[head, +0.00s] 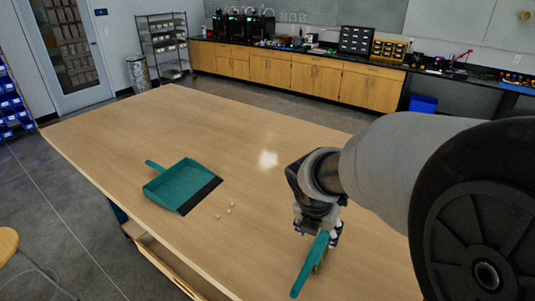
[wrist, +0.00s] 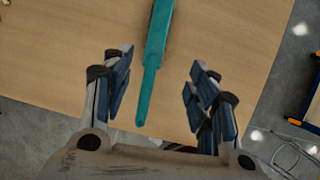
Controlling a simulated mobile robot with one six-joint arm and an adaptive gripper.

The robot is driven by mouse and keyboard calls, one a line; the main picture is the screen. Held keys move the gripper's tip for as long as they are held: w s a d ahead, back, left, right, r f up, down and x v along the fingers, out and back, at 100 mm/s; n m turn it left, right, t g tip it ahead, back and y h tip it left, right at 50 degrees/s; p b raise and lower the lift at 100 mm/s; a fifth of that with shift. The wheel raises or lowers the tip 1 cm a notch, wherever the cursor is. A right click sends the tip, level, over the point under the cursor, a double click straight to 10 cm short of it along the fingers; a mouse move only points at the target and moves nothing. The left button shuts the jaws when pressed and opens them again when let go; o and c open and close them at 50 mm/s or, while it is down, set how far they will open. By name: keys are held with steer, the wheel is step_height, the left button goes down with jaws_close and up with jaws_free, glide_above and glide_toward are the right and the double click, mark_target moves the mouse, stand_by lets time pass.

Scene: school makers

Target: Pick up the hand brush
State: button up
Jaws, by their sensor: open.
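The teal hand brush (head: 311,264) lies on the wooden table near its front edge in the head view. In the wrist view the hand brush (wrist: 154,62) runs from the top edge down to its narrow handle end, between the lines of the fingers. My gripper (head: 318,229) is above the brush in the head view and covers part of it. In the wrist view my gripper (wrist: 158,88) is open, with one finger on each side of the handle. I cannot tell how far above the brush the fingers are.
A teal dustpan (head: 178,184) with a dark lip lies left on the table (head: 262,128). Several small pale bits (head: 229,207) lie beside it. The middle of the table is clear. Cabinets (head: 318,77) with a cluttered counter line the back wall. A stool (head: 8,243) stands at lower left.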

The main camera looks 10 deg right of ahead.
mark_target(317, 249)
steer(key=b+x, duration=0.5)
steer(key=x, duration=0.6)
steer(key=shift+w+f, duration=0.1)
steer(key=shift+f, duration=0.3)
steer(key=b+x, duration=0.2)
steer(key=x, duration=0.1)
steer(key=b+x, duration=0.1)
steer(key=shift+a+f, duration=0.35)
steer(key=shift+w+d+f+b, duration=0.15)
steer(key=shift+f+b, duration=0.15)
steer(key=shift+r, duration=0.1)
steer(key=shift+c, duration=0.2)
jaws_close()
